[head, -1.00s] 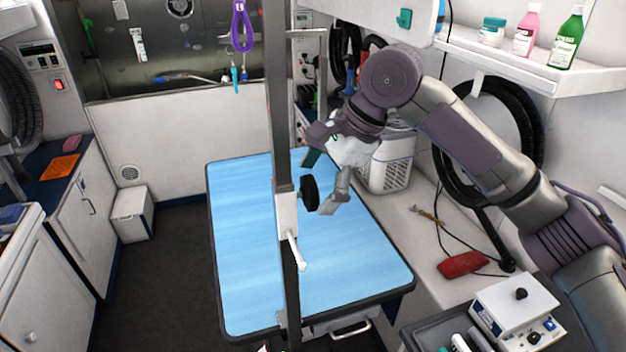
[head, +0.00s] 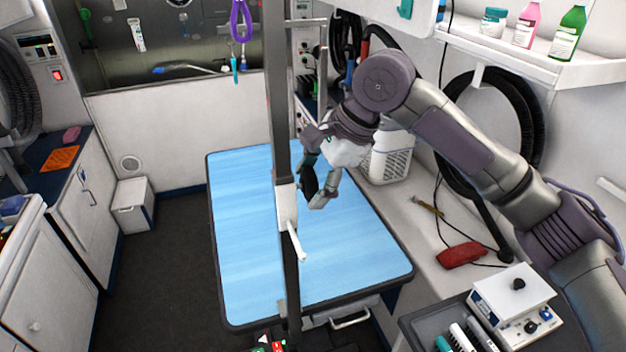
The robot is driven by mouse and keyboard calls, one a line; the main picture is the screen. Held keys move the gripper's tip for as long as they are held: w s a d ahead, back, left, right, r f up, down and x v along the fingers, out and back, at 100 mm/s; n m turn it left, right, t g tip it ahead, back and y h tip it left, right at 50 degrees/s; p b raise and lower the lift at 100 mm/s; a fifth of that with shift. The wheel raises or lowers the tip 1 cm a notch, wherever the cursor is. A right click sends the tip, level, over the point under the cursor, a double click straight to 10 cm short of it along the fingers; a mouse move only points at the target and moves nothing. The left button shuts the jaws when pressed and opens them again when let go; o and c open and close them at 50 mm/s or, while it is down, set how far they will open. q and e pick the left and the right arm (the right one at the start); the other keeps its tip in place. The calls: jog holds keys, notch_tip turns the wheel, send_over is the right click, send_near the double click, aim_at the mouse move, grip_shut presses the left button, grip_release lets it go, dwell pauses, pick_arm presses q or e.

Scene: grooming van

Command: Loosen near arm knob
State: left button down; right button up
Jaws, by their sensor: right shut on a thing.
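The near arm knob (head: 308,180) is a black round knob on the right side of the white clamp block (head: 286,207) on the dark upright post (head: 281,120). A white lever sticks out from the block's lower front. My right gripper (head: 313,186) comes in from the right above the blue table, with its fingers around the knob, shut on it. The gripper and fingers hide part of the knob. My left gripper is not in view.
The blue grooming table (head: 240,240) is bare around the post. A red clipper (head: 461,255) and a brush-like tool lie on the right counter. A grey tray (head: 425,325) with several tools stands at the lower right, beside a white control box (head: 512,295). A white shelf holds bottles.

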jog(key=t+b, duration=0.1)
jog(key=t+y+b, duration=0.1)
jog(key=t+b, duration=0.1)
jog(key=shift+s+f+n, duration=0.1)
jog(key=shift+f+n, duration=0.2)
jog(key=shift+n, duration=0.1)
jog(key=t+y+b, duration=0.1)
jog(key=t+b, duration=0.1)
jog(key=b, duration=0.1)
jog(key=n+t+y+b, duration=0.1)
jog(key=t+y+b, duration=0.1)
jog(key=t+b, duration=0.1)
jog(key=n+t+y+b, duration=0.1)
jog(key=t+b, duration=0.1)
jog(key=b, duration=0.2)
jog(key=shift+s+f+t+b, duration=0.1)
jog(key=shift+f+t+b, duration=0.25)
jog(key=shift+t, duration=0.05)
jog(key=n+t+y+b, duration=0.2)
jog(key=y+b, duration=0.1)
jog(key=b, duration=0.2)
jog(key=n+t+y+b, duration=0.2)
jog(key=t+y+b, duration=0.1)
jog(key=b, duration=0.3)
jog(key=shift+f+n, duration=0.1)
jog(key=shift+n, duration=0.2)
jog(key=shift+r+n+y+b, duration=0.25)
jog(key=shift+n+y+b, duration=0.75)
jog(key=shift+y+b, duration=0.5)
jog(key=o, duration=1.1)
